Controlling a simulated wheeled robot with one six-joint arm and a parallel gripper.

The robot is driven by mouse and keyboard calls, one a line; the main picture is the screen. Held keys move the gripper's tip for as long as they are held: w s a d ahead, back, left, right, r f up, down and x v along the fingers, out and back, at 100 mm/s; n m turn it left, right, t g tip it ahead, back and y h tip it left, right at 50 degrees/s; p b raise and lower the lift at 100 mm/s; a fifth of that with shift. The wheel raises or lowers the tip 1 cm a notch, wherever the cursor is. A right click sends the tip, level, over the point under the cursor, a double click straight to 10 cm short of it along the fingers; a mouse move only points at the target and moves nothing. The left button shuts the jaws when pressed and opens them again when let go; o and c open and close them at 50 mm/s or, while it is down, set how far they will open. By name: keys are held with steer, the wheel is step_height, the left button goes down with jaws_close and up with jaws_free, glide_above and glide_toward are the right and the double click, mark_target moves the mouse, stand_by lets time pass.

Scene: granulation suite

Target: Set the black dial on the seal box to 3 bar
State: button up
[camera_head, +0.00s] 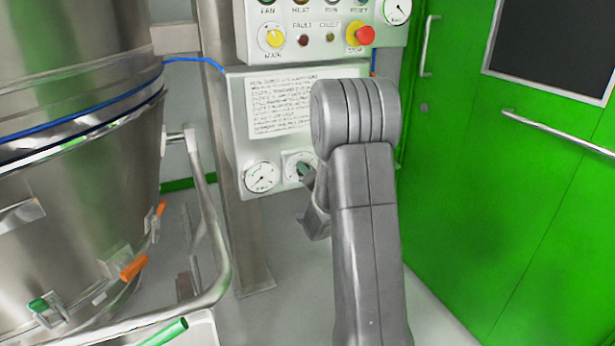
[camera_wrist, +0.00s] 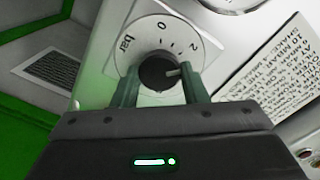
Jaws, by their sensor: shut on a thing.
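The seal box (camera_head: 233,140) is a pale panel below the control box. Its black dial (camera_wrist: 154,71) sits on a round white scale plate marked "bar", 0 and 2. The light pointer line on the dial points right in the wrist view, clockwise past the 2. The other numbers are hidden or unreadable. My gripper (camera_wrist: 160,82) is shut on the dial, with one greenish finger on each side of it. In the head view my arm partly covers the scale plate (camera_head: 291,160) and most of the gripper.
A round gauge (camera_head: 262,177) sits left of the dial, and a printed notice (camera_head: 280,105) is above. The control box (camera_head: 310,48) with a red stop button (camera_head: 365,36) is higher up. A steel vessel (camera_head: 75,190) stands left, a green door (camera_head: 520,180) right.

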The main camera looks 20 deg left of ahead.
steer(key=shift+m, duration=1.5)
steer(key=o, duration=1)
steer(key=shift+c, duration=0.2)
steer(key=p+v, duration=0.1)
steer(key=v, duration=1.2)
steer(key=shift+s+d, duration=0.25)
steer(key=shift+w, duration=0.1)
